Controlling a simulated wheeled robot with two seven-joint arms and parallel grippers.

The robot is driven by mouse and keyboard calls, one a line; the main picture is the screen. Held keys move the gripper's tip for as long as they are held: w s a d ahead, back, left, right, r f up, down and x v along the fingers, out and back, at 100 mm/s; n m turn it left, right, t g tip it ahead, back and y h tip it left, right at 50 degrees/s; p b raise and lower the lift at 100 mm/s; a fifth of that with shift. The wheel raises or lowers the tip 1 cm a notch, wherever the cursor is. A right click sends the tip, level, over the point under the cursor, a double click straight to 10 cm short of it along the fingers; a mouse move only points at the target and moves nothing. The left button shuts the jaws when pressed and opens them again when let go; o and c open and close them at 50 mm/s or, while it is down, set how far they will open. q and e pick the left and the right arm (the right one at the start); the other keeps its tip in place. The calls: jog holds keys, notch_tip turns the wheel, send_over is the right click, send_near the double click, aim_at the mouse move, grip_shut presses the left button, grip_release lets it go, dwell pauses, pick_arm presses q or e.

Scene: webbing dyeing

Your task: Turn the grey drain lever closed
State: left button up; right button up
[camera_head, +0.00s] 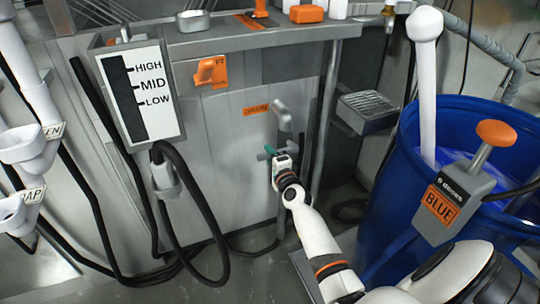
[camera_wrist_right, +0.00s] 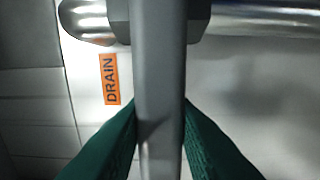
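The grey drain lever (camera_head: 262,156) is on the front panel below the orange DRAIN label (camera_head: 256,109), by the bent metal drain pipe (camera_head: 283,118). In the right wrist view the lever (camera_wrist_right: 160,90) is a flat grey bar. It runs from a dark block on the shiny pipe (camera_wrist_right: 260,20) down through the picture, crosswise to the pipe. My right gripper (camera_head: 271,152) is at the lever. Its green fingers (camera_wrist_right: 160,120) lie on both sides of the bar and appear to touch its edges. The lever's near end is cut off in the wrist view. My left gripper is not in view.
A blue barrel (camera_head: 385,215) with a BLUE dispenser (camera_head: 450,200) stands at the right. A HIGH/MID/LOW gauge (camera_head: 142,92) and black hoses are at the left of the panel. A metal post (camera_head: 325,120) stands just right of the lever.

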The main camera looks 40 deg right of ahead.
jog(key=o, duration=0.4)
jog(key=shift+r, duration=0.1)
jog(key=shift+o, duration=0.2)
jog(key=shift+s, duration=0.3)
pick_arm(q)
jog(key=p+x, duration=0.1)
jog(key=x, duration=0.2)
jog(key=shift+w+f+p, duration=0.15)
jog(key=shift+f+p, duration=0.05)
jog(key=shift+p, duration=0.2)
pick_arm(e)
jog(key=v, duration=1.1)
jog(key=shift+s, duration=0.2)
jog(key=shift+a, duration=0.15)
